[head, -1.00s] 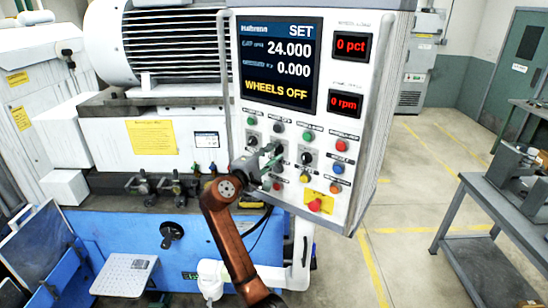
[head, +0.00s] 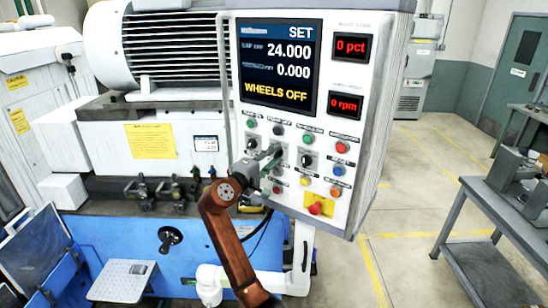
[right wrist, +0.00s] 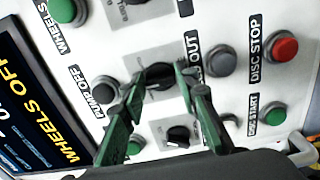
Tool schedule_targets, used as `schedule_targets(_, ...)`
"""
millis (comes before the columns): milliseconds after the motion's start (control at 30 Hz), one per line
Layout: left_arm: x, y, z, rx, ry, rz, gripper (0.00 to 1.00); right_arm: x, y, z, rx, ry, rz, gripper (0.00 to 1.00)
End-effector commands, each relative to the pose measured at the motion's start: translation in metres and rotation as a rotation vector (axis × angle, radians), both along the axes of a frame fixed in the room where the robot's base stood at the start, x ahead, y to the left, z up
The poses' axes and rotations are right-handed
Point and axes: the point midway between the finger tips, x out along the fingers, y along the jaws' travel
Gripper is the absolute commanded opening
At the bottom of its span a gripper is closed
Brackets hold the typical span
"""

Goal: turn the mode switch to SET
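The control panel (head: 325,200) faces me, and its screen (head: 277,65) reads SET at the top right. My right gripper (head: 276,157) is at the second column of controls, in front of the panel. In the right wrist view, its two green fingers (right wrist: 162,78) stand on either side of a black rotary knob (right wrist: 158,76). The fingers look parted; contact with the knob is not clear. The gripper hides this knob in the head view, and its label is not readable, so I cannot confirm it is the mode switch. My left gripper is not in view.
A black knob (head: 307,160) and several push buttons crowd the gripper, including a red one on a yellow plate (head: 317,207). In the right wrist view, another knob (right wrist: 178,135) sits close below. A grey table (head: 490,200) stands at the right; floor between is clear.

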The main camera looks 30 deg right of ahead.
Motion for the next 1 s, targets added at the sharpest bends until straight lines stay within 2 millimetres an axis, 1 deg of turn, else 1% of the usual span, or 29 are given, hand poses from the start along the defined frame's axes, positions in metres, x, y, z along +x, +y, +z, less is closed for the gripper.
schedule_targets(33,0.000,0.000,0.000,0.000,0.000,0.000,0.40,0.000,0.000,-0.001,0.001,0.002,0.000,0.33)
schedule_targets(200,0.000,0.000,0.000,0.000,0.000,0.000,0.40,0.000,0.000,0.000,0.000,0.001,0.000,0.44)
schedule_targets(467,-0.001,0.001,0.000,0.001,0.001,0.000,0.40,0.000,0.000,0.000,-0.001,0.000,0.001,0.45)
schedule_targets(567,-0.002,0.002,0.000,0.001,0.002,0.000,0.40,-0.002,0.005,0.000,-0.001,0.000,0.002,0.45)
schedule_targets(667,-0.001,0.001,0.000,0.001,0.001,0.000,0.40,-0.006,0.016,0.000,0.000,0.000,0.003,0.45)
schedule_targets(767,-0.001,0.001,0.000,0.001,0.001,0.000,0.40,-0.014,0.033,-0.001,0.000,0.000,0.004,0.45)
schedule_targets(1000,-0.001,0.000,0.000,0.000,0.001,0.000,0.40,-0.036,0.078,-0.001,0.001,0.000,0.003,0.45)
